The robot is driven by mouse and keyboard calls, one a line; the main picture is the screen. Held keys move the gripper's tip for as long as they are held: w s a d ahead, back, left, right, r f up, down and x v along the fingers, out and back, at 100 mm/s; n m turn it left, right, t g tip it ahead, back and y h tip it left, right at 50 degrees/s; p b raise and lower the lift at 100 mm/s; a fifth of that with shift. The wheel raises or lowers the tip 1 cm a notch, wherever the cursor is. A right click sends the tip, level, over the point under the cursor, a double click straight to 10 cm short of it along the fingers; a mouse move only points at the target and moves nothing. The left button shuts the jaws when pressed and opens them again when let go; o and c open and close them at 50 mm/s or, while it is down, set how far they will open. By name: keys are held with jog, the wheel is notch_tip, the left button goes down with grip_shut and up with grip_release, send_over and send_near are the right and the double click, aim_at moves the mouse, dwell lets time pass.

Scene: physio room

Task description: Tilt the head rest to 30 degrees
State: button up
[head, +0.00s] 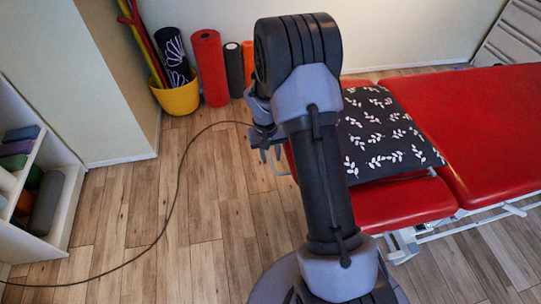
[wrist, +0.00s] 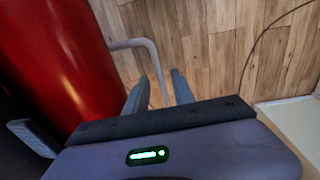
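The red head rest (head: 405,203) is the near end section of the treatment table and looks about level. A black cloth or pillow with white leaves (head: 385,130) lies on it. My arm hides its left part. In the wrist view the red padding (wrist: 60,60) fills the left side. A grey bent bar (wrist: 125,45) comes out from beside it. My gripper (wrist: 160,77) is open, and the bar runs down between its two fingers in the picture; I cannot tell whether they touch. In the head view my gripper (head: 270,155) points down at the head rest's left edge.
The table's long red section (head: 480,120) extends right. A dark cable (head: 177,190) curves over the wooden floor. A yellow bucket (head: 178,97) and rolls, one of them red (head: 209,68), stand by the back wall. A white shelf (head: 62,195) is at left.

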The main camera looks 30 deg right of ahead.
grip_shut()
dwell(1.2)
